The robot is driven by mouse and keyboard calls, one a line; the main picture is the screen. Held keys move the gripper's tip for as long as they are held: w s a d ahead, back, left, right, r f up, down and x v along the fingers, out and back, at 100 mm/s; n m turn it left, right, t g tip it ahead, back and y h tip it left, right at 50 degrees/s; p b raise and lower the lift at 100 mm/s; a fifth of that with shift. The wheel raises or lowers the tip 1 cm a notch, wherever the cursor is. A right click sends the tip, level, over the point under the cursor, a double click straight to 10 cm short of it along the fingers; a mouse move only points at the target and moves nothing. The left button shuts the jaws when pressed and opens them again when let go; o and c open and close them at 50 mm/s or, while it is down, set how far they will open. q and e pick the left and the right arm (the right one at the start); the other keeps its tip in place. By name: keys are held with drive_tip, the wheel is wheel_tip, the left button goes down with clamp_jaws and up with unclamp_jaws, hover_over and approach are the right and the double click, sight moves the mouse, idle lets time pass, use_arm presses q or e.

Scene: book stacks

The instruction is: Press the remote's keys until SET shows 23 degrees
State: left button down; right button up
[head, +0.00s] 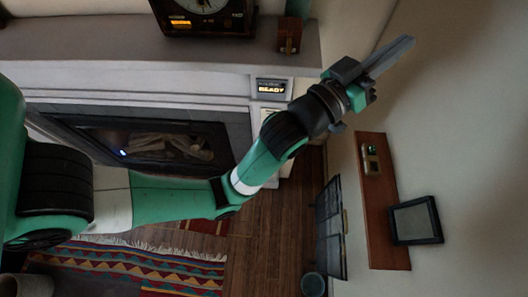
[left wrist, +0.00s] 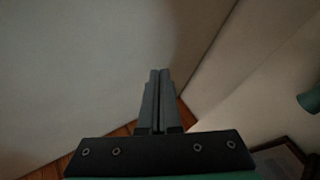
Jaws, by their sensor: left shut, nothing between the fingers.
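My left gripper (head: 408,42) is raised at the upper right of the head view, beside the pale wall. Its fingers are together with nothing between them; the left wrist view shows the shut fingers (left wrist: 160,74) pointing at a bare pale surface. A small dark display (head: 271,87) with lit amber letters reading READY is on the fireplace's right side, left of the gripper. A pale panel (head: 270,115), partly hidden by my arm, is just below it. I cannot make out a remote or a SET figure. My right gripper is not in view.
A mantel (head: 120,40) carries a dark clock (head: 205,18) and a small wooden box (head: 289,36). A wooden wall shelf (head: 382,210) with small items and a dark frame (head: 416,221) is below the gripper. A patterned rug (head: 130,268) lies on the floor.

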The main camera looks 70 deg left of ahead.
use_arm(q)
drive_tip(key=s+a+f+g+y+b, duration=0.2)
drive_tip(key=f+b, duration=0.6)
drive_tip(key=f, duration=1.4)
drive_tip(key=s+a+f+g+h+b, duration=0.1)
drive_tip(key=a+f+g+b, duration=0.5)
drive_tip(key=f, duration=1.5)
drive_tip(key=s+f+g+b, duration=0.1)
drive_tip(key=s+f+b, duration=0.5)
drive_tip(key=f, duration=0.8)
drive_tip(key=s+f+g+b, duration=0.2)
drive_tip(key=s+f+b, duration=0.3)
drive_tip(key=f+b, duration=0.4)
drive_tip(key=s+f+g+b, duration=0.1)
drive_tip(key=s+f+b, duration=0.5)
drive_tip(key=f, duration=1.4)
drive_tip(key=shift+s+a+n+b, duration=0.3)
drive_tip(key=shift+s+a+b, duration=0.1)
drive_tip(key=shift+b, duration=0.55)
drive_tip(key=w+a, duration=0.4)
drive_tip(key=a, duration=0.4)
